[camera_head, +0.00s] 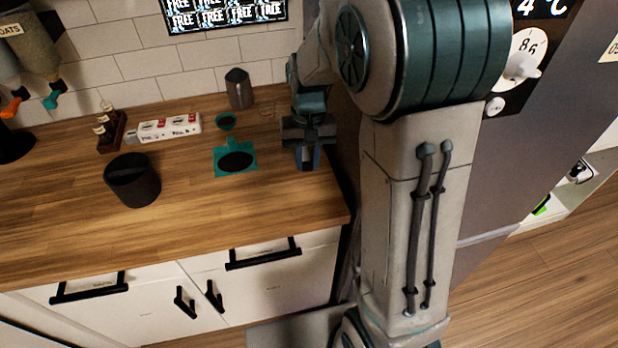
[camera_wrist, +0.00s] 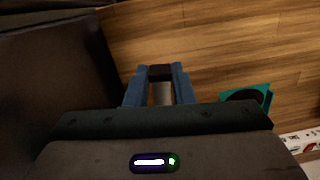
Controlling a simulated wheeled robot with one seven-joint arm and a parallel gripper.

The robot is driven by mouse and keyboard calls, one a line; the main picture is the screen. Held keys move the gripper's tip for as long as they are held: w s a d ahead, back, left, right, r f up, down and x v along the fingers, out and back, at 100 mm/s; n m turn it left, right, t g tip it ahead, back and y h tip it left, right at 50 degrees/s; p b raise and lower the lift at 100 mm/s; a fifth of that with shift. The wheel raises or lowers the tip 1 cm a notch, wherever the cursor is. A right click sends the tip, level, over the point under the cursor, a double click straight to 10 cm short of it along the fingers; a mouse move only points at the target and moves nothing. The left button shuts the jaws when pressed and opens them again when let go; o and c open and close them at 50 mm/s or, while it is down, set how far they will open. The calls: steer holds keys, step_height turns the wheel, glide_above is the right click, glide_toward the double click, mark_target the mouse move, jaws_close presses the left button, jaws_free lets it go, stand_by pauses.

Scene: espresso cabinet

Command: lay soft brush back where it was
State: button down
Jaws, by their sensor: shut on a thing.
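My gripper (camera_head: 308,160) hangs over the right end of the wooden counter (camera_head: 200,210), pointing down, close to the tall grey appliance side. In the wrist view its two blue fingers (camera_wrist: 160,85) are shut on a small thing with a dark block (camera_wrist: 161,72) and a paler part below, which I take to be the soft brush. Its bristles cannot be made out. In the head view the gripper hides the brush. I cannot tell whether the brush touches the counter.
A teal mat (camera_head: 221,171) with a dark round patch lies left of my gripper. A white strip box (camera_head: 165,128), bottle rack (camera_head: 110,131) and black canister (camera_head: 132,182) stand left. The front counter is clear.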

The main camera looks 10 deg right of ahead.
mark_target(316, 196)
steer(key=shift+n+t, duration=0.5)
steer(key=shift+n, duration=0.1)
steer(key=f, duration=0.3)
steer(key=d+f, duration=0.1)
steer(key=f, duration=0.2)
steer(key=d+f+p, duration=0.1)
steer(key=f, duration=0.3)
steer(key=shift+s, duration=0.25)
steer(key=shift+f, duration=0.1)
steer(key=shift+f, duration=0.2)
steer(key=c, duration=1.2)
jaws_free()
steer(key=shift+r, duration=0.1)
steer(key=shift+c, duration=0.2)
steer(key=shift+r, duration=0.1)
